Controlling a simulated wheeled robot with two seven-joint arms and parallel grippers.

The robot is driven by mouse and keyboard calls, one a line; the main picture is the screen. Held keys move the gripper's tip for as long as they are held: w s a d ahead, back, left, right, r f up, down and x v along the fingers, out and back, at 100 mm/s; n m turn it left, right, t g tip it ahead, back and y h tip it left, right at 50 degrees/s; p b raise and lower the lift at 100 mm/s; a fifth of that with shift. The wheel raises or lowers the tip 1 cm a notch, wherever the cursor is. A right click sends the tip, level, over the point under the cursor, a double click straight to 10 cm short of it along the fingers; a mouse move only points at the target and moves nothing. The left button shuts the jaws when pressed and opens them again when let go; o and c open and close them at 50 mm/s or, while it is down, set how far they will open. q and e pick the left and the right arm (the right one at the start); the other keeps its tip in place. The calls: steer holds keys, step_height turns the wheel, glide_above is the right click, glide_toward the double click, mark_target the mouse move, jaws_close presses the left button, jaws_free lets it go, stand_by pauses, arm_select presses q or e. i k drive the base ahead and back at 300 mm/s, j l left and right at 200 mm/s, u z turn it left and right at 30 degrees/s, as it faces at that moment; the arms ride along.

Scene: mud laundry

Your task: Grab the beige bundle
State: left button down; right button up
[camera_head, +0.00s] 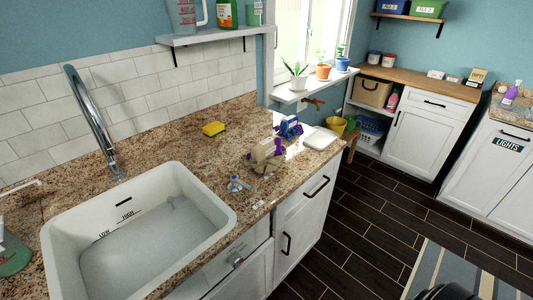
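The beige bundle (262,152) sits on the granite counter, to the right of the white sink. It is a small, lumpy beige shape with purple parts at its edges. A similar blue bundle (288,127) with purple parts sits just behind it and to its right. Neither of my grippers can be made out in the view.
The sink (52,238) with a tall chrome faucet (82,105) fills the counter's left part. A yellow sponge (213,129) lies behind the beige bundle, and a white dish (319,138) lies to the right. Dark floor (360,215) is open beyond the counter's right edge.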

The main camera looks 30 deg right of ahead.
mark_target(265, 158)
steer(key=z, duration=1.05)
